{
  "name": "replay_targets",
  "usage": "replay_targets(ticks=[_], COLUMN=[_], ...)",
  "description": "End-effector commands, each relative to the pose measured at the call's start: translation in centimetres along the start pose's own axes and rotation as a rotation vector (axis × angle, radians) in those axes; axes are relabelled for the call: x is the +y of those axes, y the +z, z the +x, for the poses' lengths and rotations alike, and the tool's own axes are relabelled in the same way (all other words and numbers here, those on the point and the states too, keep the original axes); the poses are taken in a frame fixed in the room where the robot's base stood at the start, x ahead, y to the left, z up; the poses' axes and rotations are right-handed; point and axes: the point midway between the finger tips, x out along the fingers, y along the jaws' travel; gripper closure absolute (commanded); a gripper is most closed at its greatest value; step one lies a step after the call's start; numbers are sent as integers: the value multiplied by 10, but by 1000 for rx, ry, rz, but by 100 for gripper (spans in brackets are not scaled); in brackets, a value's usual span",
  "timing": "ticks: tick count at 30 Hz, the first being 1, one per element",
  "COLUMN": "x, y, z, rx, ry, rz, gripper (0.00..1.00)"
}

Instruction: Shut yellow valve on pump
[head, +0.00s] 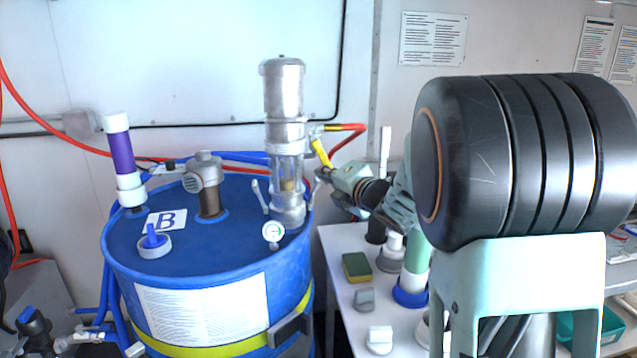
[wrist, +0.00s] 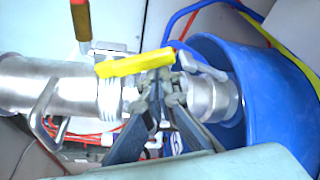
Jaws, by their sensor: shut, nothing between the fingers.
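The pump (head: 284,140) is a silver cylinder standing upright on the blue drum. Its yellow valve handle (head: 322,153) slants down to the right on the pump's right side. In the wrist view the yellow handle (wrist: 133,65) lies roughly along the pump body (wrist: 45,85), which appears sideways. My gripper (head: 324,175) is at the pump's right side, by the lower end of the handle. In the wrist view my gripper's dark fingers (wrist: 160,92) converge just below the handle's right part. They are shut with nothing between them. Whether they touch the handle is unclear.
The blue drum (head: 130,255) carries a purple-and-white tube (head: 122,158) and a grey fitting (head: 207,185). A white table (head: 345,320) at right holds a sponge (head: 357,267) and several small parts. Hoses run along the wall.

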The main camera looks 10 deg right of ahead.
Motion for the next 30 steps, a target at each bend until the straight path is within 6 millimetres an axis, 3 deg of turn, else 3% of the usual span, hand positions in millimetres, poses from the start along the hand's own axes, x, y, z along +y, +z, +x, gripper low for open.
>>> replay_targets(ticks=[14,30], x=[0,13], y=[27,52], z=[-9,-18], rx=[-2,0], ry=[-149,-306], rz=[-430,-880], gripper=[100,100])
